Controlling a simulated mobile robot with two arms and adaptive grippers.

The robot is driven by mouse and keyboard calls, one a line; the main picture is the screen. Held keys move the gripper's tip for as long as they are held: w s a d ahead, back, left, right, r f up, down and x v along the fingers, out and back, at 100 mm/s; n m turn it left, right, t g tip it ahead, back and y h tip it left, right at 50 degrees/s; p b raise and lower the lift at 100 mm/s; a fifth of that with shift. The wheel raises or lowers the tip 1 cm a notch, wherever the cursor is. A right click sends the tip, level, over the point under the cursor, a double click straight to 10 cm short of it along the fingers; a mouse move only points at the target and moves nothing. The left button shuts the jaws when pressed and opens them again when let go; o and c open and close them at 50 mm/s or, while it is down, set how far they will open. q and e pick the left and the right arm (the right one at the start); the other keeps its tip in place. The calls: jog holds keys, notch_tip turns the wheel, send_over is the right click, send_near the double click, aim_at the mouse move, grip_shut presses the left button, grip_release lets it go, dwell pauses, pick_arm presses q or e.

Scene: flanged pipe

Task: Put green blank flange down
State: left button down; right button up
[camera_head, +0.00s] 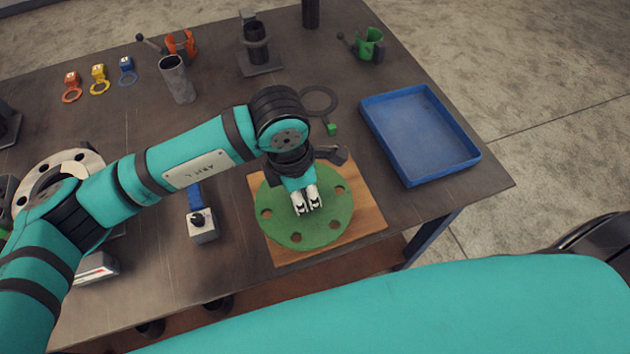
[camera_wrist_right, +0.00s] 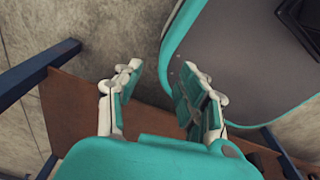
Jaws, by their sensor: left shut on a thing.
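The green blank flange (camera_head: 333,222) is a round green disc with several bolt holes near its rim. In the head view it lies flat over a square wooden board (camera_head: 372,213) near the table's front edge. I cannot tell whether it touches the board or is just above it. My left gripper (camera_head: 308,205) points down at the middle of the disc and is shut on it; the fingertips hide the gripped part. My right gripper (camera_wrist_right: 158,85) shows in the right wrist view, its fingers apart with nothing between them.
A blue tray (camera_head: 420,135) stands empty to the right of the board. A grey metal flange (camera_head: 85,160) is at the left, partly behind my left arm. A small grey box with a black knob (camera_head: 202,228) stands left of the board. A dark ring (camera_head: 334,101) lies behind it.

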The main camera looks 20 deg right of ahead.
pick_arm(q)
jog(key=shift+w+d, duration=0.95)
jog(key=shift+d, duration=0.2)
jog(key=shift+w+d+f+p, duration=0.15)
jog(key=shift+w+d+p, duration=0.15)
jog(key=shift+p, duration=0.1)
notch_tip(320, 180, down, 3)
jog(key=shift+s+f+p, duration=0.1)
jog(key=shift+p, duration=0.6)
jog(key=shift+f, duration=0.25)
jog(key=c, duration=1)
grip_release()
jog(key=shift+a, duration=0.1)
jog(key=shift+c, duration=0.2)
pick_arm(e)
jog(key=shift+s+d+r, duration=0.1)
jog(key=shift+s+r, duration=0.05)
jog(key=shift+r, duration=0.4)
jog(key=shift+s+d+r, duration=0.1)
jog(key=shift+r, duration=0.45)
